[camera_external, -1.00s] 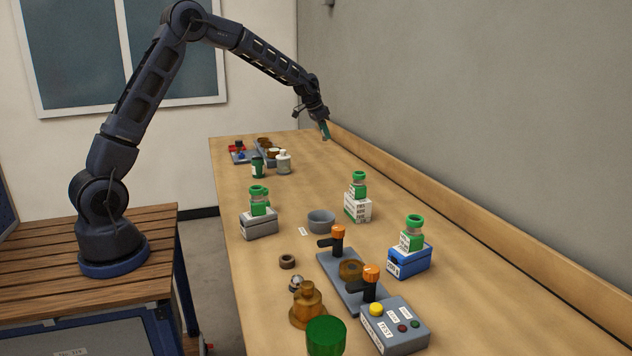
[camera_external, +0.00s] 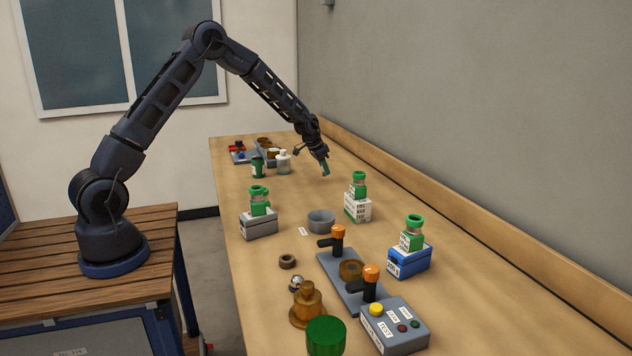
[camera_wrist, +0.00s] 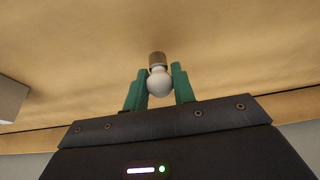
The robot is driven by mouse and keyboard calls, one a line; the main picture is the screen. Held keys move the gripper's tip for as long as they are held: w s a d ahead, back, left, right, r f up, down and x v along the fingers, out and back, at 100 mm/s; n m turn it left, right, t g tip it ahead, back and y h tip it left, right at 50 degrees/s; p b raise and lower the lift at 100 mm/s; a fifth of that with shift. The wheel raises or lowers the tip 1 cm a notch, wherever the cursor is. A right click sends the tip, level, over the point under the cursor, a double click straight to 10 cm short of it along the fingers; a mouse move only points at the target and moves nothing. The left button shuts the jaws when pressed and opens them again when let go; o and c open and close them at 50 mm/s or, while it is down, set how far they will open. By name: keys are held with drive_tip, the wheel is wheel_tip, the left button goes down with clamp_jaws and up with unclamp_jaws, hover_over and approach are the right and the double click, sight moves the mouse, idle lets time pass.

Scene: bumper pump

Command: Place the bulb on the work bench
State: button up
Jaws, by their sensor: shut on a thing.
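The bulb (camera_wrist: 159,82) shows in the wrist view as a round white globe with a brownish metal base pointing away from me. My gripper (camera_wrist: 160,86) has its green fingers shut on the globe, one on each side. In the external view my gripper (camera_external: 325,168) points down over the far part of the work bench (camera_external: 270,203), near the back wall. The bulb is too small to make out there. Whether its base touches the bench top I cannot tell.
A white bottle (camera_external: 283,163) and a dark green jar (camera_external: 258,167) stand left of my gripper. A white labelled box with a green-capped jar (camera_external: 358,205) stands nearer the camera. Bench around my gripper is clear.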

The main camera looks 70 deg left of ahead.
sight(323, 171)
drive_tip(key=shift+f, duration=1.4)
drive_tip(key=shift+f, duration=0.15)
drive_tip(key=o, duration=0.8)
